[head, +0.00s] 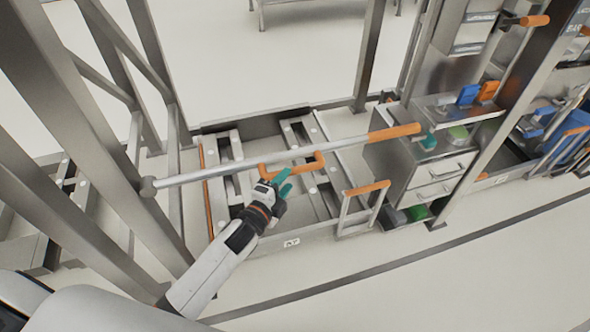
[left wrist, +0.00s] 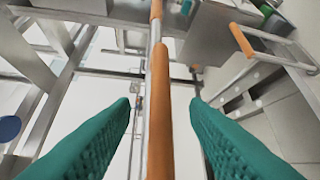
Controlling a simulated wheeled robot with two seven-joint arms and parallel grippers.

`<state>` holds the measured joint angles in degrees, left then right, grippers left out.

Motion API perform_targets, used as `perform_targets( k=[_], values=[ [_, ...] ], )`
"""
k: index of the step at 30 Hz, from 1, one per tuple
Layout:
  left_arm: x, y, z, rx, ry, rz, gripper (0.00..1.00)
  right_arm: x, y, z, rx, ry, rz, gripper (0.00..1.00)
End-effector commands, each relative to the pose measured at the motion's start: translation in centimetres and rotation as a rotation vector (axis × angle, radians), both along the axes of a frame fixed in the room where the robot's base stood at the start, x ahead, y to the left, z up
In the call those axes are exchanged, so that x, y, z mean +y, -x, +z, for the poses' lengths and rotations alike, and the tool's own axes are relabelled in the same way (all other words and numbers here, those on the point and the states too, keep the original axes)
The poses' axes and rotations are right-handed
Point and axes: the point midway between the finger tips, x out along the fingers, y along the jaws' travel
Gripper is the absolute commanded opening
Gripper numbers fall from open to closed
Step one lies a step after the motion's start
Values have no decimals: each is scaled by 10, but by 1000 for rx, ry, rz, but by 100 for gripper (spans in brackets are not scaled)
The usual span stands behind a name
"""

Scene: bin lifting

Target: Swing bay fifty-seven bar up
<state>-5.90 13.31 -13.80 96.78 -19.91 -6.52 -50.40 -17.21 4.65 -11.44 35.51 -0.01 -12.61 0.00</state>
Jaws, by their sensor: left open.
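A long grey bar (head: 240,165) crosses the bay nearly level, from a pivot on the left post to an orange grip (head: 395,132) at its right end. An orange U-shaped handle (head: 308,166) hangs at its middle. My left gripper (head: 284,180), with teal fingers, is open just below this handle. In the left wrist view, an orange handle section (left wrist: 159,120) runs between the open fingers (left wrist: 162,120), with gaps on both sides. The bay's small label (head: 291,243) is too small to read surely. My right gripper is not in view.
A grey drawer cabinet (head: 432,172) with small coloured items stands right of the bay. A low orange-topped rail (head: 366,188) stands at the bay's front right. Steel posts (head: 60,100) rise on the left. The floor (head: 400,290) in front is clear.

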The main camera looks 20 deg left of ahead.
Motion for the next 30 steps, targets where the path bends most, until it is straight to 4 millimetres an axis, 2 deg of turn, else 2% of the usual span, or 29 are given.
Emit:
perform_targets(
  k=[3,9,14,22,30],
  values=[
    [-5,-24,-3,-2,0,1,41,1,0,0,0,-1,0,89],
    [-10,-50,-7,1,2,1,41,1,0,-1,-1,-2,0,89],
    [-12,-58,-9,1,2,0,41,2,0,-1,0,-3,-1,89],
    [-12,-59,-9,1,2,0,41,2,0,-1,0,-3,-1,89],
    [-12,-59,-9,1,2,1,0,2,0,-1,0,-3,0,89]
  ],
)
